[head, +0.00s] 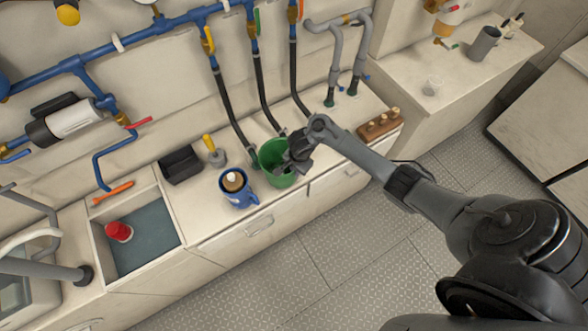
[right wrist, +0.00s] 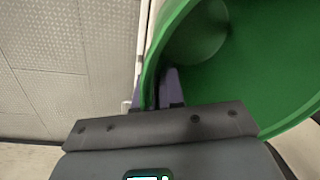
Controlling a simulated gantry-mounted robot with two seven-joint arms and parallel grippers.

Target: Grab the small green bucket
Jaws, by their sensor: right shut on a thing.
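The small green bucket (head: 276,178) stands on the white counter, to the right of a blue mug. My right gripper (head: 297,158) is at the right side of the bucket's rim, shut on its wall. In the right wrist view the green bucket (right wrist: 250,75) fills the upper right. The right gripper's purple fingertips (right wrist: 162,88) show at its rim, partly hidden by the bucket wall and the gripper body. My left gripper is not in view.
A blue mug (head: 237,190) is close left of the bucket. A black container (head: 181,164) and a yellow-handled tool (head: 213,153) stand farther left. Black hoses (head: 265,98) come down behind the bucket. A brown block with pegs (head: 379,125) lies right. The patterned floor (head: 345,235) in front is clear.

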